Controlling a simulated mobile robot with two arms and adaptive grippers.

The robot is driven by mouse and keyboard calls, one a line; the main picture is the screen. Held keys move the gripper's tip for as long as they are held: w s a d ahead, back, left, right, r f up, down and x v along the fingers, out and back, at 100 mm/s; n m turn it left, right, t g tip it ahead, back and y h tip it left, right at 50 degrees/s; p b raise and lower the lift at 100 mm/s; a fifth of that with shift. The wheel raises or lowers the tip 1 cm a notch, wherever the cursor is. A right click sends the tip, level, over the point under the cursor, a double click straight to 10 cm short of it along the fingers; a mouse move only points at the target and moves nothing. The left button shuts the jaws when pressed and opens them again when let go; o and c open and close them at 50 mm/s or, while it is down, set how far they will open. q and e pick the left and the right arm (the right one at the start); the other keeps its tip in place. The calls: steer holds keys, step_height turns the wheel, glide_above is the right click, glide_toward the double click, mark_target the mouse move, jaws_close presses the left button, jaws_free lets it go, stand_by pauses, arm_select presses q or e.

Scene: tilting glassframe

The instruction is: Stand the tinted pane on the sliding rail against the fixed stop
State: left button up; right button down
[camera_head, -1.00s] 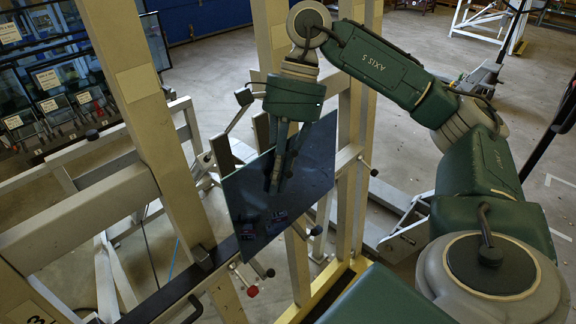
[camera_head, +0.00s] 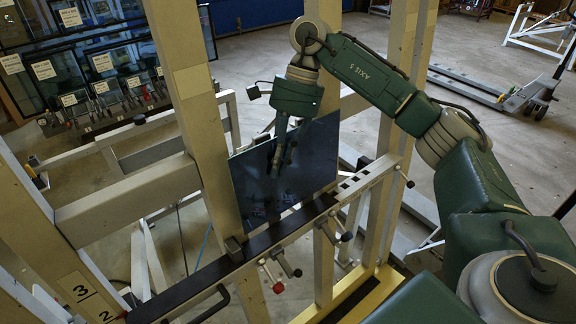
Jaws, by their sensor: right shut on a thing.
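The tinted pane (camera_head: 312,155) is a dark, glossy sheet, upright and slightly tilted in the middle of the head view. My right gripper (camera_head: 279,165) is shut on it, its fingers reaching down over the pane's face from above. The pane's lower edge lies along the dark sliding rail (camera_head: 290,226); I cannot tell whether it rests on it. A small dark block (camera_head: 235,249), perhaps the fixed stop, sits on the rail by the pane's lower left corner. Whether they touch is unclear. My left gripper is not in view.
Pale frame posts (camera_head: 196,120) stand left of and behind the pane, with a crossbeam (camera_head: 125,202) at left. Red and grey knobs (camera_head: 278,287) hang below the rail. A pallet truck (camera_head: 520,95) stands on open floor at the back right.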

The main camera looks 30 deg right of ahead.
step_height(320, 180, down, 6)
steer(key=b, duration=0.4)
steer(key=shift+w+a+b, duration=0.3)
steer(key=shift+w+a, duration=0.05)
steer(key=shift+a, duration=0.1)
steer(key=shift+s+f+b, duration=0.1)
steer(key=shift+f+b, duration=0.3)
steer(key=shift+f, duration=0.15)
steer(key=c, duration=1.8)
jaws_free()
steer(key=shift+s+r, duration=0.1)
steer(key=shift+s, duration=0.05)
